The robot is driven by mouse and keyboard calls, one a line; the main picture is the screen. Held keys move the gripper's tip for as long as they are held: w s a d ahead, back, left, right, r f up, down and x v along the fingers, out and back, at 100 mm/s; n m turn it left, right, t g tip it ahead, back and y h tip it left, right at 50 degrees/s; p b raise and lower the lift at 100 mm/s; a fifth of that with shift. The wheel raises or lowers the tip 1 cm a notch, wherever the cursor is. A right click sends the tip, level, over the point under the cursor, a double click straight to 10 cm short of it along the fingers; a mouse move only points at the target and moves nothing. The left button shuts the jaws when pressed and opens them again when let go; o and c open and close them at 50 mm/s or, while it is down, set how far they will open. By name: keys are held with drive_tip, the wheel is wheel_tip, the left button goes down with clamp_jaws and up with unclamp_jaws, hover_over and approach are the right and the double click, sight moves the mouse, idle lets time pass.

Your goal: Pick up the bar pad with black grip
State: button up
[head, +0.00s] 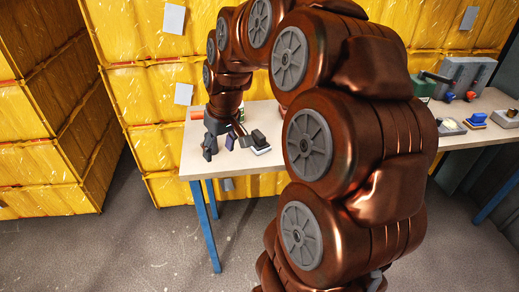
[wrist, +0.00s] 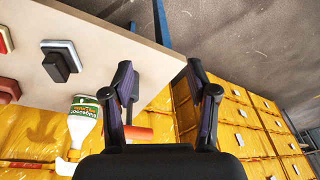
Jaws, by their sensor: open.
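The bar pad, a pale pad with a black block grip, lies on the table near its front edge in the head view (head: 262,150). In the wrist view a pad of this look (wrist: 62,60) lies left of the fingers, its black grip facing the camera. My gripper (head: 224,148) is above the left end of the table, just left of the pad. In the wrist view my gripper (wrist: 160,66) is open, with its fingers apart and the pad outside them. A dark narrow shape shows beside the left finger; I cannot tell what it is.
A white bottle with a green label (wrist: 86,122) and an orange-red cylinder (wrist: 138,132) are near the gripper. A red pad (wrist: 5,40) and a red-brown block (wrist: 8,90) are farther left. Yellow stacked containers (head: 150,105) stand behind the table. My arm hides the table's middle.

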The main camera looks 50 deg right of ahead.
drive_tip(key=w+d+f+m+t+b, duration=0.1)
drive_tip(key=w+d+f+b, duration=0.15)
drive_tip(key=d, duration=0.75)
drive_tip(key=m+h, duration=0.1)
drive_tip(key=h, duration=0.1)
hover_over(259, 134)
drive_tip(key=s, duration=0.3)
drive_tip(key=shift+a+f+t+b, duration=0.25)
drive_tip(key=shift+f+t+b, duration=0.05)
drive_tip(key=shift+f, duration=0.65)
drive_tip(key=shift+w+d+f, duration=0.1)
drive_tip(key=shift+d+f, duration=0.1)
drive_tip(key=shift+d, duration=0.05)
drive_tip(key=shift+w+f, duration=0.1)
drive_tip(key=shift+f, duration=0.2)
drive_tip(key=shift+w+a+p+x, duration=0.15)
drive_tip(key=shift+p+x, duration=0.15)
drive_tip(key=shift+x, duration=1.35)
drive_tip(key=shift+w+a+p+x, duration=0.15)
drive_tip(key=shift+p+x, duration=0.1)
drive_tip(key=shift+x, duration=1.4)
drive_tip(key=shift+c, duration=0.2)
drive_tip(key=shift+s, duration=0.1)
clamp_jaws()
